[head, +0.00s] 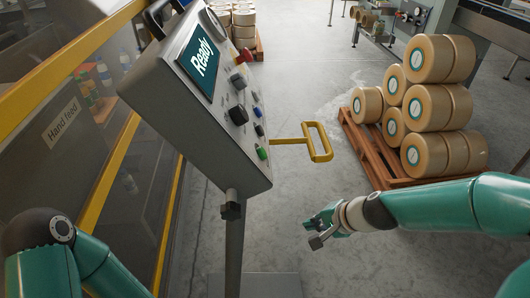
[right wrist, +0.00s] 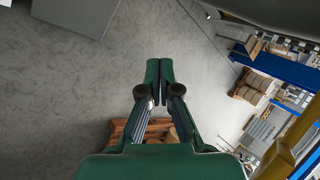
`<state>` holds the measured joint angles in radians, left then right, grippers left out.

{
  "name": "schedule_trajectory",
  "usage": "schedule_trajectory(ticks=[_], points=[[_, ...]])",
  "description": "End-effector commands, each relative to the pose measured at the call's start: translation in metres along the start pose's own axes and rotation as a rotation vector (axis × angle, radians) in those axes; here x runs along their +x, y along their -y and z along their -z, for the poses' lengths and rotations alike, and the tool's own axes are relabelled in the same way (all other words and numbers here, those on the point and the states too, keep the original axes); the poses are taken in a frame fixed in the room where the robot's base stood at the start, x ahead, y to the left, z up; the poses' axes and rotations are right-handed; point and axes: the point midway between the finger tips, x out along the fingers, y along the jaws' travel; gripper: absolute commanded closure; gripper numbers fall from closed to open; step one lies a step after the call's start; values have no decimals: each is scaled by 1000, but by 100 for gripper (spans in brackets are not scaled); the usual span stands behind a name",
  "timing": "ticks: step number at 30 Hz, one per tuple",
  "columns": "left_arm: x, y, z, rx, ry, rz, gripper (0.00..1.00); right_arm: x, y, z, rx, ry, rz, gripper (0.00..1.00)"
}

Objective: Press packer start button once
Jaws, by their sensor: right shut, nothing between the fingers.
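The packer's grey control panel (head: 192,125) stands on a post left of centre in the head view. Its screen (head: 199,59) reads "Ready". Below the screen are a dark knob (head: 238,115), a red knob (head: 243,56), several small dark or blue buttons and a green button (head: 262,153) near the bottom. Any button lettering is too small to read. My right gripper (head: 316,233) is below and right of the panel, apart from it. In the right wrist view its fingers (right wrist: 159,82) are together and empty. My left arm shows at lower left, its gripper out of view.
A yellow handle (head: 318,142) sticks out right of the panel. A wooden pallet (head: 362,152) with stacked tan rolls (head: 427,58) stands at the right. A yellow-framed guard (head: 98,180) marked "Hand feed" fills the left. Floor between panel and pallet is clear.

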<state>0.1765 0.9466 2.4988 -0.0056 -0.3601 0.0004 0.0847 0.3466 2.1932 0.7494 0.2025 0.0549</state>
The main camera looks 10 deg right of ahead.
Motion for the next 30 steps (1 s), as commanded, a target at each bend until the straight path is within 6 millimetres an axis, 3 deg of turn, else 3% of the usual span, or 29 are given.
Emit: schedule_trajectory(ticks=[1,6,9,13,19,30], points=[[1,0,0,0,0,0,100,-24,30,6,44,-8,82,100],[3,1,0,0,0,0,100,-103,112,8,168,26,336,100],[4,1,0,0,0,0,100,-145,146,4,206,54,460,100],[4,2,0,0,0,0,100,-186,174,-1,230,87,573,100],[4,2,0,0,0,0,100,-212,189,-6,241,111,642,100],[5,2,0,0,0,0,100,-212,189,-7,241,112,643,100]])
